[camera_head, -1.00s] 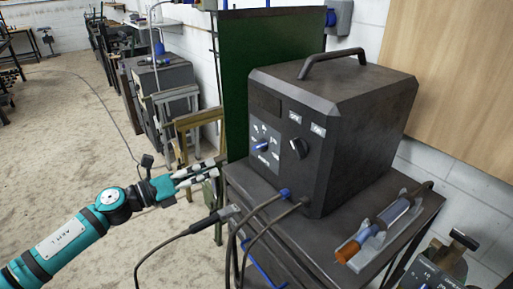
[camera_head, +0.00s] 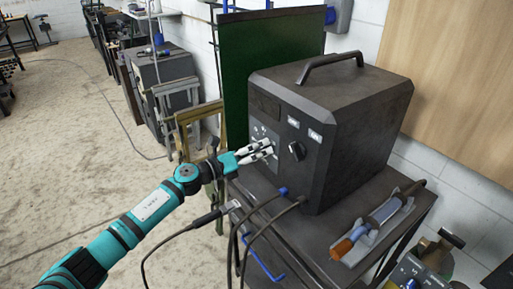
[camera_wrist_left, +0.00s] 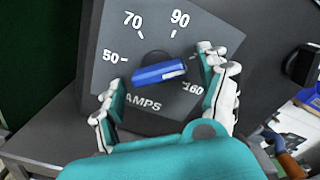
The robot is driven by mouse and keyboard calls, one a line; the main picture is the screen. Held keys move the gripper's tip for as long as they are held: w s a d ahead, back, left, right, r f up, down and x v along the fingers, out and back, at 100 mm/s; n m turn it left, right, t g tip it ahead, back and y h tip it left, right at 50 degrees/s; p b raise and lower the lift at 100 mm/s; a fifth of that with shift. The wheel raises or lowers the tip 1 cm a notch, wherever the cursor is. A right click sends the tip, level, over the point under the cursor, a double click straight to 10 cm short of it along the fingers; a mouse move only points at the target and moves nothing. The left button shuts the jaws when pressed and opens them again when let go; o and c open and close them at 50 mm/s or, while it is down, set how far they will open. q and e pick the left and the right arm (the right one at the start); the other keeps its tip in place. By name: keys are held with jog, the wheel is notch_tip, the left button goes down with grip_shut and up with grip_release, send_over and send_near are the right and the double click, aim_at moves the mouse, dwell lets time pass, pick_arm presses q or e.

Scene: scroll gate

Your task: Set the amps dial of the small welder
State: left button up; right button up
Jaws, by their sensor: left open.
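The small welder (camera_head: 350,115) is a dark box with a top handle on a dark stand. Its amps dial shows in the left wrist view: a blue bar knob (camera_wrist_left: 158,73) on a grey plate marked 50, 70, 90 and 160. The knob lies nearly level, its right end slightly higher; I cannot tell which end points. My left gripper (camera_head: 268,150) is at the welder's front face and hides the knob in the head view. In the left wrist view, the open fingers (camera_wrist_left: 162,90) stand either side of the knob, with visible gaps. My right gripper is not in view.
A black switch (camera_head: 296,151) sits right of the dial. Cables (camera_head: 245,225) hang below the front. A blue-and-orange tool (camera_head: 370,225) lies in a holder on the stand. Another control panel (camera_head: 410,272) shows at lower right. A green panel (camera_head: 270,65) stands behind.

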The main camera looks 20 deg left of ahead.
pick_arm(q)
jog(key=c, duration=1.2)
jog(key=n+p, duration=0.1)
jog(key=n, duration=0.2)
jog(key=n+p, duration=0.2)
jog(key=n, duration=0.1)
jog(key=n+p, duration=0.2)
jog(key=n, duration=0.1)
jog(key=shift+r+n, duration=0.25)
jog(key=shift+n, duration=0.05)
dwell(0.4)
